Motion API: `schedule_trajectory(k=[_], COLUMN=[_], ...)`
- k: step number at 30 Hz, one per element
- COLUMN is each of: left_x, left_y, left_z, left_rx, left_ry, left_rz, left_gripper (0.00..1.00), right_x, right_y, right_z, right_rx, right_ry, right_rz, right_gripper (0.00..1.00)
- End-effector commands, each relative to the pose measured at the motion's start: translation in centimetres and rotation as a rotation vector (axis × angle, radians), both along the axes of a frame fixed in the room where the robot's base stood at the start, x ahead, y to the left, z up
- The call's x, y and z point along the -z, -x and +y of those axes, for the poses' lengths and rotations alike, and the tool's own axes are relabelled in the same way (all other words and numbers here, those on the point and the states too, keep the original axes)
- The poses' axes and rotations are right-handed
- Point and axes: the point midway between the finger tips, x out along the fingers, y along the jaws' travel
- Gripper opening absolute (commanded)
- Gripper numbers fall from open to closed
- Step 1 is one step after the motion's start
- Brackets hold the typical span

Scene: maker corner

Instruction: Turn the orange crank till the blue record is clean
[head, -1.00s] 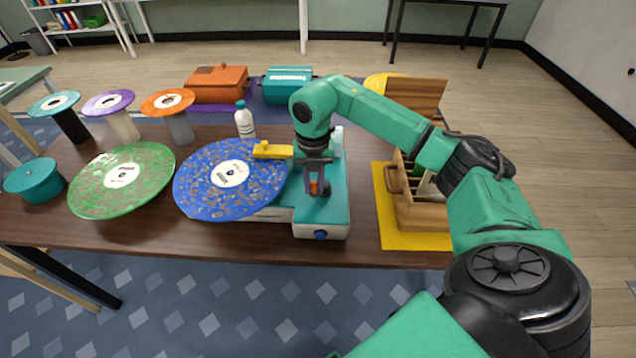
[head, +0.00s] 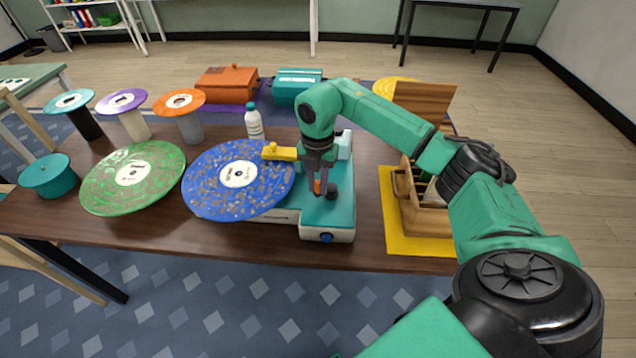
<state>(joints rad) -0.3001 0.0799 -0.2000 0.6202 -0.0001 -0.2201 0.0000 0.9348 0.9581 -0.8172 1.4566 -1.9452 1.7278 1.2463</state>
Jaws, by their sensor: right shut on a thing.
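The blue record (head: 213,187) lies flat on the teal-and-white cleaning machine (head: 341,212), and brown-grey specks still cover much of its face. A yellow arm (head: 281,152) reaches over the record's right edge. My right gripper (head: 318,188) points down over the machine's teal top and is shut on the orange crank (head: 317,187). Only a small part of the crank shows between the fingers. My left gripper is out of view.
A green speckled record (head: 104,187) lies left of the blue one. Several records on stands, a teal lidded pot (head: 50,180) and a white bottle (head: 254,122) stand around. A wooden box (head: 424,220) on a yellow mat (head: 400,242) is close on the right.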

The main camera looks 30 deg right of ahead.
Motion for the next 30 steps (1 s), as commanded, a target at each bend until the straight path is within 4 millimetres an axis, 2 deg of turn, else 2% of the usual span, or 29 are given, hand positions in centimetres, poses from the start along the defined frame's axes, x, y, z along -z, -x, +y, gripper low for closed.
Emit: schedule_trajectory(k=[3,4,5,6,15,20,26,30], left_x=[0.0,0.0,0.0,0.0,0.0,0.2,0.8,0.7], left_y=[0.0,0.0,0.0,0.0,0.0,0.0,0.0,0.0], left_z=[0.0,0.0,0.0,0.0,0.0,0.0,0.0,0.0], left_rx=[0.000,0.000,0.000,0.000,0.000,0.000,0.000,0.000], left_ry=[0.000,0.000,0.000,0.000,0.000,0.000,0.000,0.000], left_rz=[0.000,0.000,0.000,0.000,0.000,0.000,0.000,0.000], left_gripper=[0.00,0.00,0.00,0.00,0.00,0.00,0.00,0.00], right_x=[-0.1,-0.1,-0.1,-0.1,-0.1,-1.4,-5.8,-10.1], right_y=[-0.1,-0.1,-0.1,-0.1,0.0,-0.1,-0.1,-0.2], right_z=[0.0,0.0,0.0,0.0,0.0,0.0,0.0,0.0], right_rx=[0.000,-0.001,-0.001,-0.001,-0.001,-0.001,-0.001,0.000], right_ry=[0.000,0.000,0.000,0.000,0.000,-0.001,-0.001,0.000], right_rz=[-0.005,-0.005,-0.005,-0.005,-0.001,-0.004,-0.008,-0.009], right_gripper=[0.00,0.35,0.46,0.54,0.54,0.54,0.54,0.54])
